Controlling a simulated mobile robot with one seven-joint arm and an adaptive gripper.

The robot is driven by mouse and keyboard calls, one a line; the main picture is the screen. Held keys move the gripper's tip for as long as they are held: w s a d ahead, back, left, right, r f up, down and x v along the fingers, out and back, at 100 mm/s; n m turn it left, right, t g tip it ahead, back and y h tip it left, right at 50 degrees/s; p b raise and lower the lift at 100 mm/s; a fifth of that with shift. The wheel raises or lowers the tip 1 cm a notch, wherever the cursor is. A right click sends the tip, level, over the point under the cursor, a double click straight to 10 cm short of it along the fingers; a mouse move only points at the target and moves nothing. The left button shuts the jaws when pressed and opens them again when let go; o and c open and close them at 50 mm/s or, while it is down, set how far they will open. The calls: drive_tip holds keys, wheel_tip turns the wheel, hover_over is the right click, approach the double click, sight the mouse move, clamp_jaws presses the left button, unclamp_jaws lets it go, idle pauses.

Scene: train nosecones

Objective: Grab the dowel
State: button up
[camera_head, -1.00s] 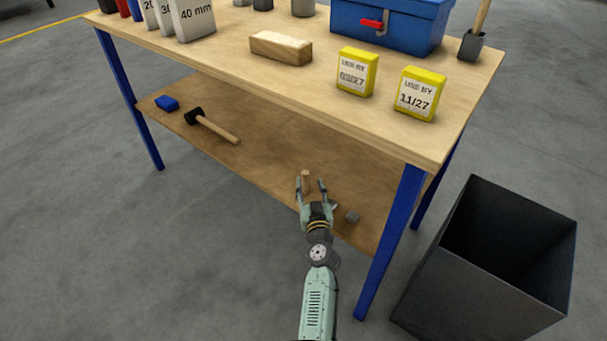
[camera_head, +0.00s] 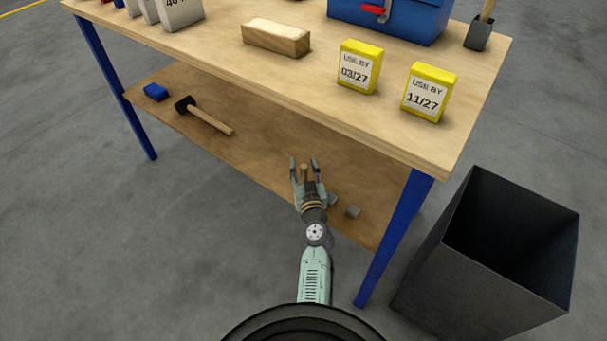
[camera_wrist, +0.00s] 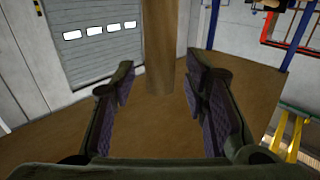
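The dowel (camera_head: 303,172) is a short brown wooden rod standing upright on the lower shelf (camera_head: 260,158) of the workbench. In the wrist view the dowel (camera_wrist: 159,45) rises between the two fingers of my gripper (camera_wrist: 160,100), with a gap visible on each side. My gripper (camera_head: 304,165) is open around the dowel in the head view, low over the shelf. Its fingers do not appear to touch the dowel. The front of the dowel is partly hidden by the gripper in the head view.
A small grey block (camera_head: 353,211) lies right of my gripper. A mallet (camera_head: 204,115) and a blue block (camera_head: 155,92) lie farther left on the shelf. The bench top (camera_head: 330,90) overhangs the shelf. A blue leg (camera_head: 395,240) and a dark bin (camera_head: 480,255) stand right.

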clamp_jaws()
idle(0.4)
